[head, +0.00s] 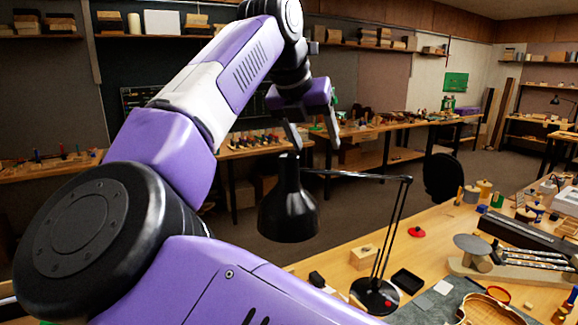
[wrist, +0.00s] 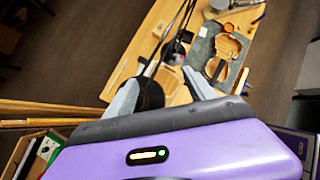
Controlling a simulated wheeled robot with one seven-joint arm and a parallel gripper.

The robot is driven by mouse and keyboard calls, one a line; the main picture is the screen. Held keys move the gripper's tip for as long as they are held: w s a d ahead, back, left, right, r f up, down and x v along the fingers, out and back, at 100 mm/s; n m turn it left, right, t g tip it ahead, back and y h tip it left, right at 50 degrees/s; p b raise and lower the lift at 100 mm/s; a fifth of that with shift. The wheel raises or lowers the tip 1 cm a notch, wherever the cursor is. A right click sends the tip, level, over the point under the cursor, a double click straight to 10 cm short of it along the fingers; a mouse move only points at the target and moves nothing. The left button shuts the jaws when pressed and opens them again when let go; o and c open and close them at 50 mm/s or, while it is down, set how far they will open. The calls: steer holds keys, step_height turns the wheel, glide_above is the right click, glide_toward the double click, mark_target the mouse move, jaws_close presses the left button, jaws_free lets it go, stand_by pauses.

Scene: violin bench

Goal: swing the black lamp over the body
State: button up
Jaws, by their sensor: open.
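The black lamp's shade (head: 289,212) hangs at the end of its thin arm, left of the bench edge in the head view. Its round base (head: 374,297) stands on the bench. My gripper (head: 313,138) is open, with its fingers pointing down just above the shade's narrow top. In the wrist view, the dark shade (wrist: 151,94) shows beside the left finger, between the open fingertips (wrist: 160,80). I cannot tell whether a finger touches it. The violin body (head: 490,309) lies at the lower right of the head view, and on a grey mat in the wrist view (wrist: 228,47).
On the bench near the lamp are a wooden block (head: 363,257), a black tray (head: 407,281) and a red-topped item (head: 417,232). A black stool (head: 443,177) stands behind. Open floor lies between this bench and the back benches.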

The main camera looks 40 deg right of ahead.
mark_target(289, 170)
steer(key=w+a+y, duration=0.1)
steer(key=w+a+t+y, duration=0.1)
steer(key=a, duration=0.1)
steer(key=w+a+n, duration=0.1)
steer(key=a, duration=0.1)
steer(key=shift+a+f+y, duration=0.1)
steer(key=shift+f+y, duration=0.15)
steer(key=shift+y, duration=0.15)
steer(key=shift+w+f, duration=0.1)
steer(key=shift+f, duration=0.2)
steer(key=shift+p+x, duration=1.2)
steer(key=shift+x, duration=2.25)
jaws_close()
